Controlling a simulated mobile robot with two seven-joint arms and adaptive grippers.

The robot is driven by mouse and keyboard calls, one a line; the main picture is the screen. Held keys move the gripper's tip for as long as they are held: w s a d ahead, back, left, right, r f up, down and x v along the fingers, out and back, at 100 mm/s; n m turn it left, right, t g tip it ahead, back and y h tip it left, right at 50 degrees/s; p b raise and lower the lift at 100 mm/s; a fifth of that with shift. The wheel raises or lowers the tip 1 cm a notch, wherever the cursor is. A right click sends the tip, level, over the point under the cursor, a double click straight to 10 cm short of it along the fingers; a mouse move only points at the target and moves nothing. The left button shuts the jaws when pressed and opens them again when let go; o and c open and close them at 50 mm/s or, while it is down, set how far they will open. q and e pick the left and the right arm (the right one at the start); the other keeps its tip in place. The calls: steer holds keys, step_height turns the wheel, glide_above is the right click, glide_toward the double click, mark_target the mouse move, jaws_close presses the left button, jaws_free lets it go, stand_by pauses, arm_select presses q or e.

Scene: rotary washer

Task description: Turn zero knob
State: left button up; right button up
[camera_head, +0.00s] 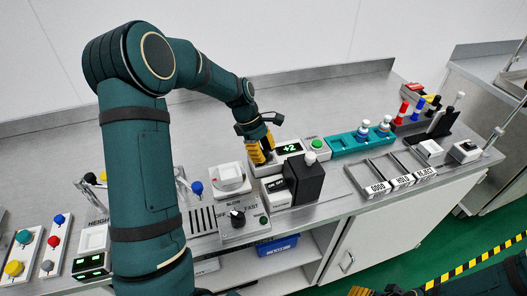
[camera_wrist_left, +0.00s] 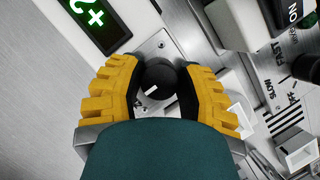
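The zero knob (camera_wrist_left: 158,80) is a dark round knob with a white pointer mark, on a metal plate beside a green display reading +2 (camera_wrist_left: 95,14). My left gripper (camera_wrist_left: 158,84) has its yellow fingers on both sides of the knob, and the dark finger pads appear to meet it. In the head view my left gripper (camera_head: 261,149) is beside the +2 display (camera_head: 291,148) and hides the knob. Of my right gripper, only a yellow part (camera_head: 358,291) shows at the bottom edge of the head view.
A black box (camera_head: 306,180) stands just in front of the display unit. A white scale-like unit (camera_head: 231,178) is to the left, and a SLOW/FAST dial (camera_head: 237,217) is at the front. A teal block (camera_head: 352,142) and labelled trays (camera_head: 400,181) are to the right.

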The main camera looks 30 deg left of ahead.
arm_select(q)
jaws_close()
steer(key=m+g+p, duration=0.1)
steer(key=m+p, duration=0.1)
steer(key=shift+r+m+p, duration=0.1)
steer(key=shift+m+p, duration=0.2)
steer(key=m+g+p, duration=0.1)
steer(key=m+p, duration=0.1)
steer(key=m, duration=0.1)
steer(key=shift+d, duration=0.1)
steer(key=shift+s+m+g+y+p, duration=0.1)
steer(key=shift+m+g+y+p, duration=0.35)
steer(key=shift+m, duration=0.65)
steer(key=shift+f, duration=0.2)
steer(key=o, duration=0.8)
jaws_free()
steer(key=shift+c, duration=0.2)
